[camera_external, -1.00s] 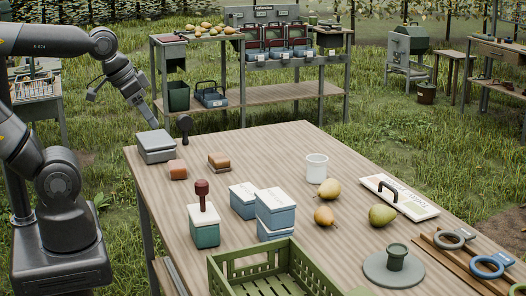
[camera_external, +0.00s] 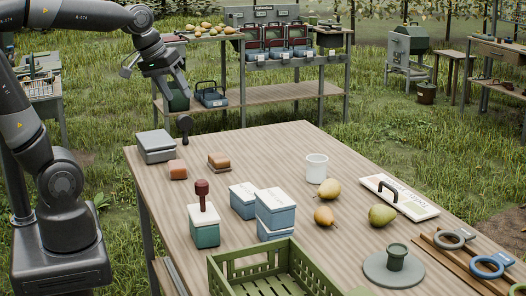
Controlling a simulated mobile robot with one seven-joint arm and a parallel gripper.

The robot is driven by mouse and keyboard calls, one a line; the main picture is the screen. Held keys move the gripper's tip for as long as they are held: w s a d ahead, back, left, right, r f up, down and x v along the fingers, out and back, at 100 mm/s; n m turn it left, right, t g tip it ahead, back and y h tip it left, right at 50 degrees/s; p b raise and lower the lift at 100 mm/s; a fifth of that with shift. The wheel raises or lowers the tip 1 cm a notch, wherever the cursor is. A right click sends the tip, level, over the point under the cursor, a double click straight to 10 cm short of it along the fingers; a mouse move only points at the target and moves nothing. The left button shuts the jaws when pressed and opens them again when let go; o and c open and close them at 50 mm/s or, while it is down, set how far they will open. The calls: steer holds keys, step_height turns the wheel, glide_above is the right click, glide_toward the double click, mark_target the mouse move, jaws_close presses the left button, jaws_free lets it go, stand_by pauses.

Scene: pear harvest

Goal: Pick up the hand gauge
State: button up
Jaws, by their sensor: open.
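Ring-shaped gauges with flat handle tabs lie on a wooden rack at the table's right front corner. I cannot tell which is the hand gauge. My gripper (camera_external: 184,94) is open and empty, in the air above the table's far left corner. It is far from the ring gauges, and its fingertips are small in this view.
The table's far middle is clear.

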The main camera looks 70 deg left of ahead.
steer(key=w+a+r+n, duration=0.1)
steer(key=w+a+n, duration=0.7)
steer(key=w+a, duration=0.25)
steer(key=n, duration=2.3)
glide_above(186, 121)
steer(key=s+a, duration=0.1)
steer(key=s, duration=0.3)
step_height(186, 121, down, 20)
steer(key=shift+g+y, duration=0.4)
steer(key=x, duration=0.4)
steer(key=shift+w+f, duration=0.1)
steer(key=shift+f, duration=0.25)
steer(key=x, duration=0.5)
steer(key=shift+w+f, duration=0.2)
steer(key=shift+w, duration=0.2)
steer(key=shift+c, duration=0.2)
steer(key=c, duration=1.1)
